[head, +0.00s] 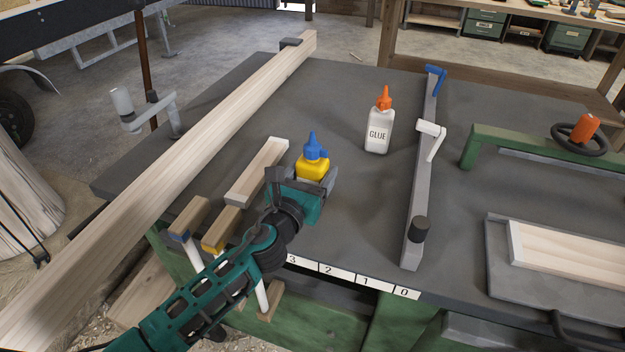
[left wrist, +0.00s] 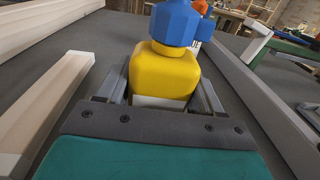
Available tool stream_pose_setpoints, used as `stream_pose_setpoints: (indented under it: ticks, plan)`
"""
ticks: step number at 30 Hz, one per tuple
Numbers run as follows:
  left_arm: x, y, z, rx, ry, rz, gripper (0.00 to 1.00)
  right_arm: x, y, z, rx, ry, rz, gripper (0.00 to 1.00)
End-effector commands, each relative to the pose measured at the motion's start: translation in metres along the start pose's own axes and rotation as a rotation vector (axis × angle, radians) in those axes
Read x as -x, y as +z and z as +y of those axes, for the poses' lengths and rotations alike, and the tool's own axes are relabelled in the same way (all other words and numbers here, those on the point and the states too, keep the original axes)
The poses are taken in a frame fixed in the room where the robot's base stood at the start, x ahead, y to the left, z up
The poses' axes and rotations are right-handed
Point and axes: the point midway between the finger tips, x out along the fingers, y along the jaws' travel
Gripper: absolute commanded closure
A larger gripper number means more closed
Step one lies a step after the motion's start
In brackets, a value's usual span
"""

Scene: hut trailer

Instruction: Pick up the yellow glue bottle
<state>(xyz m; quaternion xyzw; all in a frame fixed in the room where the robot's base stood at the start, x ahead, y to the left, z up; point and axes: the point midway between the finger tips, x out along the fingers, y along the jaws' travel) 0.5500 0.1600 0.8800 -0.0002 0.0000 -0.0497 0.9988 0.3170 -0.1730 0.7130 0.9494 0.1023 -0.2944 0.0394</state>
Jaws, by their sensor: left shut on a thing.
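The yellow glue bottle (head: 312,168) with a blue cap stands upright over the dark worktable (head: 340,215), left of the middle in the head view. My left gripper (head: 318,178) is shut on it, one finger on each side of its body. In the left wrist view the yellow bottle (left wrist: 165,72) fills the space between the fingers of the gripper (left wrist: 162,95). Its lower part is hidden by the gripper. I cannot tell whether its base touches the table. My right gripper is not in view.
A white glue bottle (head: 378,130) with an orange cap stands behind and right of it. A grey bar clamp (head: 413,205) lies further right. A short wood piece (head: 257,172) and a long beam (head: 170,180) lie to the left. Bare table lies between the bottles and the clamp.

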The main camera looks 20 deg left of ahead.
Motion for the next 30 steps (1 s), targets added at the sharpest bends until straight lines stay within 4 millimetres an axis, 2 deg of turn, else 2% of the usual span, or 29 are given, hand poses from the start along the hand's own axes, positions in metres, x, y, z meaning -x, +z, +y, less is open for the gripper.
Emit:
stream_pose_setpoints:
  ticks: [1, 4, 11, 17, 20, 27, 30]
  plan:
    - [0.000, 0.000, 0.000, -0.001, 0.000, 0.000, 0.75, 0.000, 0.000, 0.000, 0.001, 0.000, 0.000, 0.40]
    - [0.000, 0.001, 0.000, -0.001, 0.000, -0.002, 0.84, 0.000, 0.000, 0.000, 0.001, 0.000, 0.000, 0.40]
    - [0.000, 0.004, 0.000, -0.001, 0.000, -0.003, 0.85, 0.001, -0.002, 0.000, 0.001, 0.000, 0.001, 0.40]
    - [-0.001, 0.021, 0.000, -0.002, -0.001, -0.005, 0.85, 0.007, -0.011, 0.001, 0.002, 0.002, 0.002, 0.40]
    - [-0.001, 0.039, 0.000, -0.002, -0.002, -0.005, 0.85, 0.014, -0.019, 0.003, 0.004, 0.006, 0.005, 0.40]
    - [-0.001, 0.108, 0.000, -0.004, -0.003, -0.008, 0.85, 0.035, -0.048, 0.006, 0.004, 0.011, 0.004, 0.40]
    - [-0.001, 0.134, 0.000, -0.003, -0.003, -0.010, 0.85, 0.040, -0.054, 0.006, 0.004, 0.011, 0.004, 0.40]
